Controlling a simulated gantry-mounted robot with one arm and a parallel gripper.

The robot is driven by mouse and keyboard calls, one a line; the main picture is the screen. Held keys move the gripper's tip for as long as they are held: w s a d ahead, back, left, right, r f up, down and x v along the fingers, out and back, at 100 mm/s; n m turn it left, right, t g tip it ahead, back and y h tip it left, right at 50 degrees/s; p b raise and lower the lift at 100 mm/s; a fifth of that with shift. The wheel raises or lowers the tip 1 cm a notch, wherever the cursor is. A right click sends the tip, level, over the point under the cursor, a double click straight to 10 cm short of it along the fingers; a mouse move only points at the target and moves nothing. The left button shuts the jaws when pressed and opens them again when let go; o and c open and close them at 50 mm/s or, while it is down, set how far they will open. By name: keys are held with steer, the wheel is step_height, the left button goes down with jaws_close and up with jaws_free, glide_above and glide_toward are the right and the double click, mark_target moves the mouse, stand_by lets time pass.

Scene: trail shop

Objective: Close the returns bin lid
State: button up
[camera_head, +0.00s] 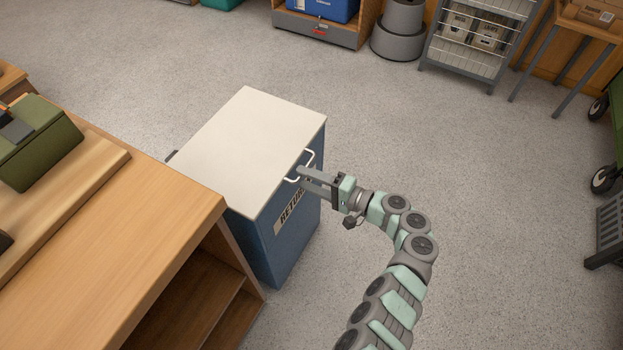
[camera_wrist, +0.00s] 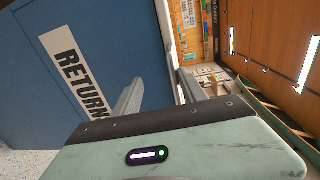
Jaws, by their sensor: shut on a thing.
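The returns bin (camera_head: 282,238) is a blue box with a "RETURN" label on its front; the label's end is cut off or covered. Its cream lid (camera_head: 250,140) lies flat across the top, with no clear gap visible beneath it. A white bar handle (camera_head: 311,156) sticks out from the lid's front edge. My gripper (camera_head: 302,174) reaches it from the right and is shut on the handle. In the wrist view, the fingers (camera_wrist: 160,88) straddle the line of the lid's pale edge (camera_wrist: 167,30), beside the blue front. The held part of the handle is mostly hidden there.
A wooden counter (camera_head: 110,235) with an open shelf stands close against the bin's left side. A green case (camera_head: 40,140) sits on it. The floor (camera_head: 480,190) to the right is clear.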

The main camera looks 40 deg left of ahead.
steer(key=shift+d+f, duration=0.1)
steer(key=shift+f, duration=0.1)
steer(key=w+d+r+p, duration=0.1)
steer(key=d, duration=0.9)
steer(key=shift+w+d+r+p, duration=0.25)
steer(key=shift+w+p, duration=0.1)
steer(key=shift+p, duration=0.05)
steer(key=shift+f, duration=0.1)
